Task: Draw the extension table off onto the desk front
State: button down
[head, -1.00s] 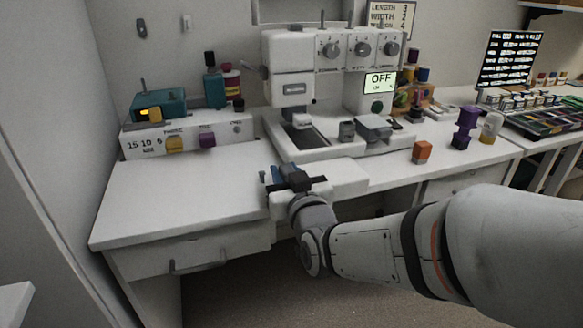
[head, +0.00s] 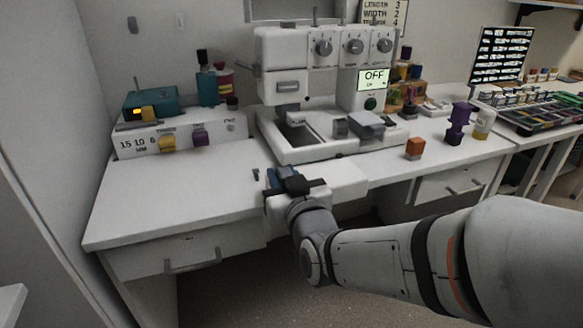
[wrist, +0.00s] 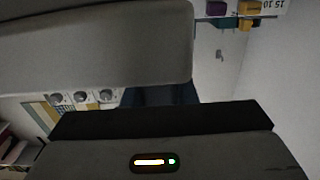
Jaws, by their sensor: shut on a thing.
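The extension table (head: 345,180) is a pale white block at the desk's front edge, in front of the sewing machine (head: 290,88). A narrow strip of desk seems to show between it and the machine's base. My gripper (head: 275,180) is shut on its left end, with blue fingers and a black body. The arm reaches in from the lower right. In the wrist view, a large pale slab, likely the extension table (wrist: 100,45), fills the upper left, close to the dark gripper body. The exact finger contact is hidden there.
The desk's left front (head: 165,200) is clear. A drawer handle (head: 193,262) juts out below the desk edge.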

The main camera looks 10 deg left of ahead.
jog(key=shift+b+v, duration=0.5)
jog(key=shift+v, duration=0.75)
jog(key=shift+s+d+b, duration=0.4)
jog(key=shift+s+b, duration=0.05)
jog(key=shift+s, duration=0.2)
